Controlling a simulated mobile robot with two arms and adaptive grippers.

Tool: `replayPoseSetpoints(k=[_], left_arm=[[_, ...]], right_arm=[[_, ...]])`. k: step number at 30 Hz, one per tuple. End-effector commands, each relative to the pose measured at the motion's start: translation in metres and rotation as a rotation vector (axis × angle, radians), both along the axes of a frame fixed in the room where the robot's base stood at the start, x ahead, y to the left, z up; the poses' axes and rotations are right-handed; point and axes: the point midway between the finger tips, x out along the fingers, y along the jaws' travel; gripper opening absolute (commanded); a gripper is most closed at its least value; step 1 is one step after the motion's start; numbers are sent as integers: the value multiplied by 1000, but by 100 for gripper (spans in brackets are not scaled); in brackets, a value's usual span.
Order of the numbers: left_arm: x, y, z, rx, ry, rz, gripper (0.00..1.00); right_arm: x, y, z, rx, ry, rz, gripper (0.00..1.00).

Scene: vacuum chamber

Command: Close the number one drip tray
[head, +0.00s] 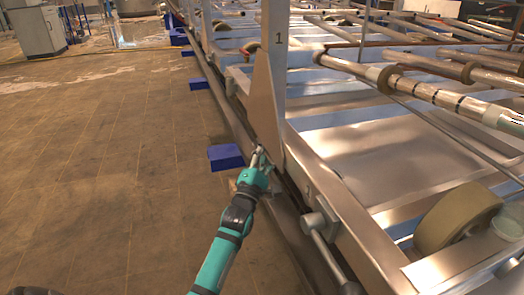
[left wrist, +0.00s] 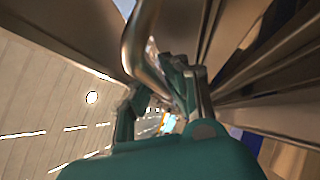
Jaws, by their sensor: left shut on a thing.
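My left gripper (head: 260,158) is at the lower side of the long metal frame, just below a triangular metal plate (head: 264,110). In the left wrist view, its fingers (left wrist: 160,100) are shut on a curved shiny metal handle (left wrist: 138,45). An upright post (head: 275,25) above the plate bears the number 1. The number one drip tray itself cannot be told apart clearly; the handle is mostly hidden behind the gripper in the head view.
Several blue blocks (head: 226,157) stand along the left side of the frame (head: 330,190). Rollers and pipes (head: 430,92) cross its top, with a wide wheel (head: 457,216) at right. The tiled floor (head: 110,170) at left is clear. A cabinet (head: 38,30) stands far back.

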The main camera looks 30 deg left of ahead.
Motion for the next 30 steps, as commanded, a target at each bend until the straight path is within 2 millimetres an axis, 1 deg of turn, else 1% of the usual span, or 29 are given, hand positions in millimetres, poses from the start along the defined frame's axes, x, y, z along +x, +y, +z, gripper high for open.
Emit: replayPoseSetpoints(k=[1, 2, 4, 11, 14, 17, 24, 27, 30], left_arm=[[1, -1, 2, 4, -4, -1, 0], [1, -1, 3, 5, -4, -1, 12], [0, -1, 2, 4, -4, -1, 21], [0, -1, 1, 3, -1, 0, 21], [-4, -2, -2, 2, -1, -1, 21], [-16, -4, -8, 2, 2, -1, 21], [-63, -12, -28, 4, 2, -1, 21], [-81, -15, -35, 3, 1, -2, 21], [-94, -18, -41, 3, -1, -3, 21]], right_arm=[[0, 0, 0, -1, 0, 0, 77], [0, 0, 0, -1, -1, 0, 77], [0, 0, 1, -1, -3, 0, 77], [-3, -1, 4, -1, -15, -1, 77], [-3, -1, 4, 0, -16, -1, 77], [-3, -1, 4, -1, -14, -1, 77], [-2, 0, 3, -1, -12, 0, 77], [-2, 0, 3, -1, -12, 0, 77], [-2, 0, 3, 0, -11, 0, 77]])
